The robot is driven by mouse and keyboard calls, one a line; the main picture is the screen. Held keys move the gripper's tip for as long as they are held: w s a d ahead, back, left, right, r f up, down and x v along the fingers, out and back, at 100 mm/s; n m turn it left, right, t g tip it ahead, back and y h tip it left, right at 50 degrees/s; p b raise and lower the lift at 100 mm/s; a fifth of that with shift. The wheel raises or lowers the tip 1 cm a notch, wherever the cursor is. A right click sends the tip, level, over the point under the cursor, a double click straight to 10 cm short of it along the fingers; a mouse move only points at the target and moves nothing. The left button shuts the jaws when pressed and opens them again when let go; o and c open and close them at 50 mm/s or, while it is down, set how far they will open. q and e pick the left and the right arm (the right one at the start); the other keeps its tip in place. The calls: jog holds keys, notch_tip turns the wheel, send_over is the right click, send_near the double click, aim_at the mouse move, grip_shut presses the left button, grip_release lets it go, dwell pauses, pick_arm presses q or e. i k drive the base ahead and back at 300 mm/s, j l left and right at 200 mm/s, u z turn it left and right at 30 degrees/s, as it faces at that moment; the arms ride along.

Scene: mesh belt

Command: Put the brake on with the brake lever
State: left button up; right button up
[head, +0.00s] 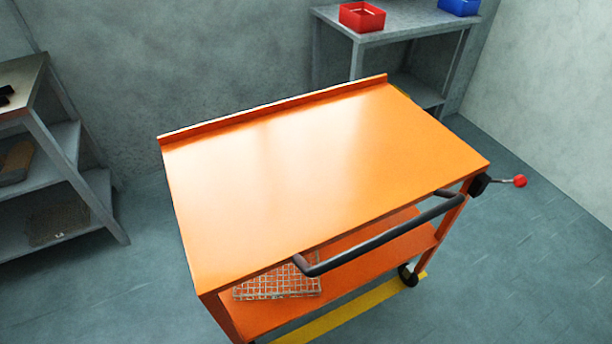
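The brake lever (505,181) is a thin rod with a red ball knob (520,181) at its end. It sticks out to the right, roughly level, from a black hub at the cart's near right corner post. The orange cart (320,180) stands in the middle of the head view with a bare top. A black push handle (385,236) runs along its near side. Neither of my grippers is in view, and nothing touches the lever.
A wire mesh basket (278,282) sits on the cart's lower shelf. A grey shelf unit (50,150) stands at left. A grey table (410,22) at the back holds a red bin (362,16) and a blue bin (459,6). Floor right of the lever is clear.

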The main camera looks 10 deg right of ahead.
aim_at(520, 181)
jog(key=z, duration=1.65)
